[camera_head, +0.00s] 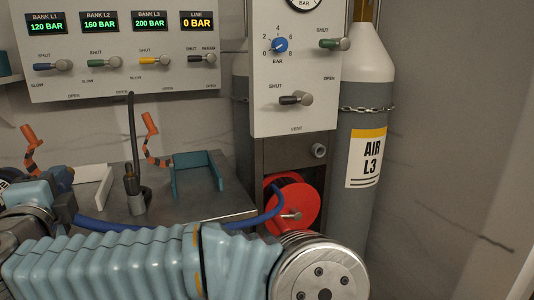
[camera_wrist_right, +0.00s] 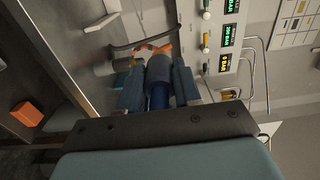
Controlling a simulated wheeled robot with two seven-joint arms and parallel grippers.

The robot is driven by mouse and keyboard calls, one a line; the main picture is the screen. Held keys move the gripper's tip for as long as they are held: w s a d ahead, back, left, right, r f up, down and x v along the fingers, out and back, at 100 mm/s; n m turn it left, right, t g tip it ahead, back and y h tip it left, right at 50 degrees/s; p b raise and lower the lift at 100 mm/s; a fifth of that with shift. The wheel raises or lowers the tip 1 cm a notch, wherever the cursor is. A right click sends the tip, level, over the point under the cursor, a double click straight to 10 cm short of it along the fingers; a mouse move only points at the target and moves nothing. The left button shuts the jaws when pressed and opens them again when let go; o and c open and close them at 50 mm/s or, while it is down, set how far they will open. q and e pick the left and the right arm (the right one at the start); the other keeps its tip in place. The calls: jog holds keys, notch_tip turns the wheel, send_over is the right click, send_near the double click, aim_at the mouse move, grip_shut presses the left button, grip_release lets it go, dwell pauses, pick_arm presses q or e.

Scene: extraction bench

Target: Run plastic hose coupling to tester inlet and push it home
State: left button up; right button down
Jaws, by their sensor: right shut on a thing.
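In the right wrist view my right gripper (camera_wrist_right: 158,78) is shut on the dark blue-grey hose coupling (camera_wrist_right: 158,67), with blue hose (camera_wrist_right: 158,97) behind it. In the head view this gripper (camera_head: 64,190) is at the left edge of the bench, partly covered by my own arm, and the coupling cannot be made out. The blue hose (camera_head: 95,224) runs from there to the red reel (camera_head: 292,208). A grey fitting (camera_head: 136,203) with a black upright hose stands on the bench, right of the gripper. I cannot tell which part is the tester inlet. My left gripper is not in view.
A teal bracket (camera_head: 197,182) and orange banded whips (camera_head: 150,140) are on the bench (camera_head: 225,200). The valve panel (camera_head: 125,75) hangs above. A grey port (camera_head: 319,151) is above the reel. A chained gas cylinder (camera_head: 365,120) stands right. An orange block (camera_wrist_right: 27,113) shows in the wrist view.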

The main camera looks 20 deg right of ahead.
jog(key=a+r, duration=0.1)
jog(key=a, duration=0.9)
jog(key=shift+r, duration=0.15)
jog(key=shift+w, duration=0.15)
